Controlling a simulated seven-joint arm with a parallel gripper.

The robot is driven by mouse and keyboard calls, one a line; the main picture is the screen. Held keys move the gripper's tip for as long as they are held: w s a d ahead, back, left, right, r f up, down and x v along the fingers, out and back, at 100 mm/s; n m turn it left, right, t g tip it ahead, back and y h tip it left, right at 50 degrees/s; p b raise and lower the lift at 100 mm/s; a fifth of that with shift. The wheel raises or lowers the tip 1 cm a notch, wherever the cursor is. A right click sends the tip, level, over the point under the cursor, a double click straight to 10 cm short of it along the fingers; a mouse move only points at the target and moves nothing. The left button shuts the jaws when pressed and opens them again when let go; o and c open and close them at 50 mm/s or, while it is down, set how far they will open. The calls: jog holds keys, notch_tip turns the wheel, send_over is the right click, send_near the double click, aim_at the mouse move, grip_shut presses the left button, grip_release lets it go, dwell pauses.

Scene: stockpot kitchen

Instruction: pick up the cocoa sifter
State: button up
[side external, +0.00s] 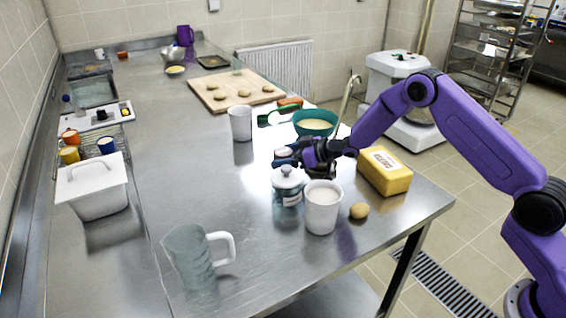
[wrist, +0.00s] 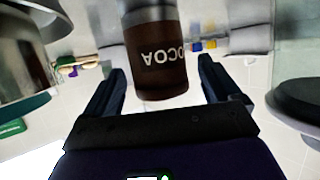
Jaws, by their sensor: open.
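The cocoa sifter (wrist: 156,58) is a dark brown cylinder with pale lettering that reads COCOA upside down in the wrist view. It stands between and just beyond the fingertips of my open gripper (wrist: 161,69), with clear gaps on both sides. The fingers do not touch it. In the side view my gripper (side external: 287,158) is low over the steel counter, behind the white lidded jar. The sifter is largely hidden there by the gripper and cannot be made out clearly.
Close to my gripper are the lidded jar (side external: 287,186), a white cup (side external: 322,208), a second white cup (side external: 240,124), a teal bowl (side external: 314,123) and a yellow block (side external: 384,172). A potato-like item (side external: 359,211) and a glass pitcher (side external: 195,256) are nearer. The left-centre counter (side external: 170,165) is clear.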

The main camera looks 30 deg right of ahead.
jog(key=shift+x, duration=0.75)
jog(key=c, duration=1.1)
jog(key=shift+r, duration=0.1)
jog(key=shift+c, duration=0.2)
jog(key=shift+r, duration=0.1)
